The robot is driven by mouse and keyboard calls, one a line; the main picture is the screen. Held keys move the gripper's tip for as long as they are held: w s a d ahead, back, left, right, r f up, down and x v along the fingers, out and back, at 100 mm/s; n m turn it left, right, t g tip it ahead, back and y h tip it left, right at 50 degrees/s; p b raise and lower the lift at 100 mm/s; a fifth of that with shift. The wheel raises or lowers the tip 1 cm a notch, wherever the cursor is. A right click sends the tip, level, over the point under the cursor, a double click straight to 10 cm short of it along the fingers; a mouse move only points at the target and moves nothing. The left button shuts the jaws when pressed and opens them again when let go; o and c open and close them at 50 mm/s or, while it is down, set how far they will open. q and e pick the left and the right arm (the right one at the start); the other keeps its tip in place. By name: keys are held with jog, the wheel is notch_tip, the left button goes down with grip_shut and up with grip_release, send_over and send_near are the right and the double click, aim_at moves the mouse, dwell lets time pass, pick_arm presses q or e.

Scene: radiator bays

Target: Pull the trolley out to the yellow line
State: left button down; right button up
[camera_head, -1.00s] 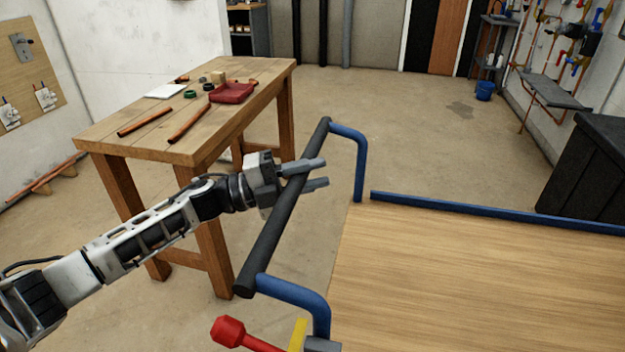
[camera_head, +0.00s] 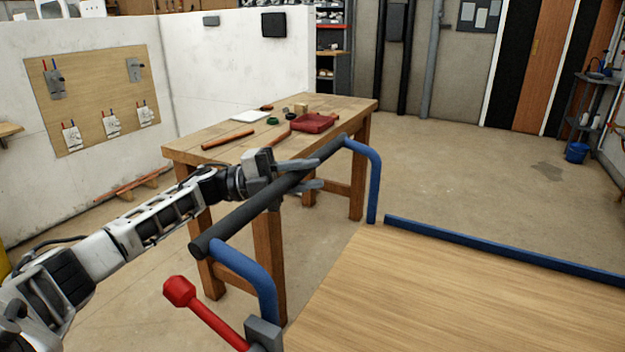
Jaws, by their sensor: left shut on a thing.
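The trolley has a wooden deck (camera_head: 450,295), a blue edge rail (camera_head: 500,248) and a black push handle (camera_head: 240,216) on blue bent tubes. My left gripper (camera_head: 305,175) is shut on the black handle, with its two fingers on either side of the bar. A red-knobbed lever (camera_head: 180,291) stands at the trolley's near corner, beside the blue tube. The yellow line on the floor is not in view. My right gripper is not in view.
A blue bucket (camera_head: 576,152) stands at the far right. Open concrete floor (camera_head: 470,170) lies beyond the trolley.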

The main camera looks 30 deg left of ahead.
pick_arm(q)
jog(key=shift+a, duration=0.25)
jog(key=c, duration=1.2)
grip_release()
jog(key=shift+a, duration=0.15)
jog(key=shift+o, duration=0.2)
jog(key=b+v, duration=0.3)
jog(key=v, duration=1.2)
jog(key=shift+s+a, duration=0.25)
jog(key=shift+a, duration=0.05)
jog(key=shift+f, duration=0.15)
